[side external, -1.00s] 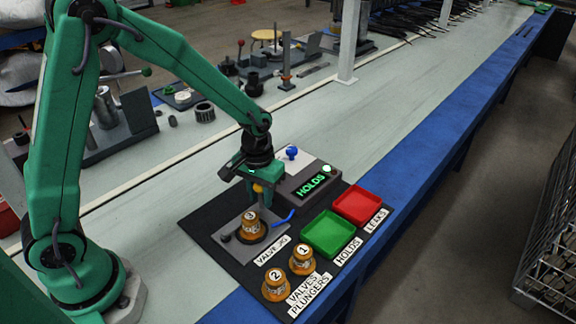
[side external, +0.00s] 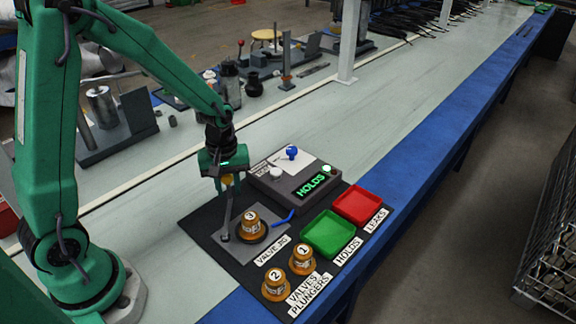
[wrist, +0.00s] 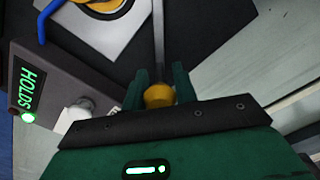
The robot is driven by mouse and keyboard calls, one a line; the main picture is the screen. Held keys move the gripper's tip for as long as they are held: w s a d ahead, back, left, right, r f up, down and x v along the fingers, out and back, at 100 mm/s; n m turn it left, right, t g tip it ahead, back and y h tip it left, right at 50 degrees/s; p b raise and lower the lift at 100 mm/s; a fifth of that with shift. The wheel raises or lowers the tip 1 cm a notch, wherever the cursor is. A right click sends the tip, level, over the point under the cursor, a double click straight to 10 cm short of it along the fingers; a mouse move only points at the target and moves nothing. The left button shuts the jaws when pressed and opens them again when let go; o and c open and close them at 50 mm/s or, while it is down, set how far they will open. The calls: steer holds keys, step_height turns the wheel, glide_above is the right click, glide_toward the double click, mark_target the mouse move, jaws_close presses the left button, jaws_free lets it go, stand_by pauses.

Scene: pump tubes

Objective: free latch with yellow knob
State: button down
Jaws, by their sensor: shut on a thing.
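The yellow knob (wrist: 158,96) sits between the two fingers of my gripper (wrist: 160,84) in the wrist view, and the fingers are shut on it. A grey latch bar (side external: 227,214) runs from the knob down to a pivot at the left edge of the valve jig (side external: 268,252). The bar stands raised, clear of valve 3 (side external: 251,223), which sits upright in the jig. In the side view my gripper (side external: 228,182) is above and left of valve 3, and its fingers partly hide the knob.
A tester box (side external: 308,184) with a lit green "HOLDS" display stands behind the jig. A blue hose (side external: 284,217) lies by the jig. A green tray (side external: 328,233) and a red tray (side external: 358,205) stand right. Valves 1 (side external: 302,258) and 2 (side external: 275,283) stand in front.

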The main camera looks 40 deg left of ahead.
steer(key=shift+s+a+n, duration=0.5)
steer(key=shift+s+n, duration=0.15)
steer(key=shift+n, duration=0.15)
steer(key=shift+s+a+n, duration=0.5)
steer(key=shift+s+n, duration=0.1)
steer(key=shift+n, duration=0.2)
steer(key=c, duration=1.2)
jaws_free()
steer(key=shift+s, duration=0.1)
steer(key=shift+r, duration=3.95)
